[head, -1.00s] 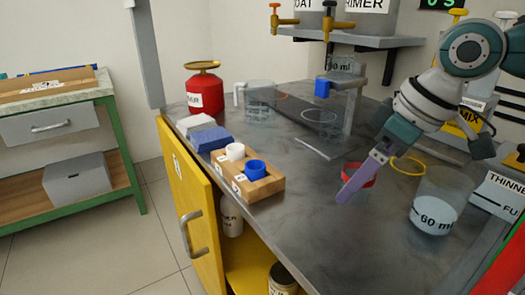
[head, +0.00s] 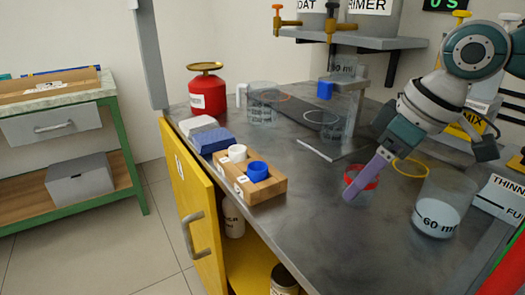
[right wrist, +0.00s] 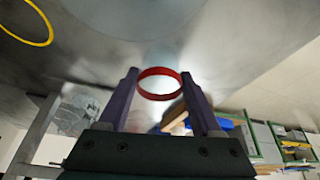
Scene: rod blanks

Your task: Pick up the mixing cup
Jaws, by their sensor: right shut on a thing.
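A small see-through cup with a red ring (head: 371,183) stands on the grey bench in the head view; its clear body is hard to make out, and I take it to be the mixing cup. My right gripper (head: 352,192) reaches down to it from the upper right. One purple finger crosses the ring and hides part of it. In the right wrist view the red ring (right wrist: 160,72) sits between the two purple fingers (right wrist: 160,85), which are shut on the cup. My left gripper is not in view.
A large clear beaker marked 60 ml (head: 437,216) stands close right of the gripper. A yellow ring (head: 411,168) lies behind. A wooden block (head: 267,188) holds a white and a blue cup. A red can (head: 207,95) and clear jug (head: 262,108) stand further back.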

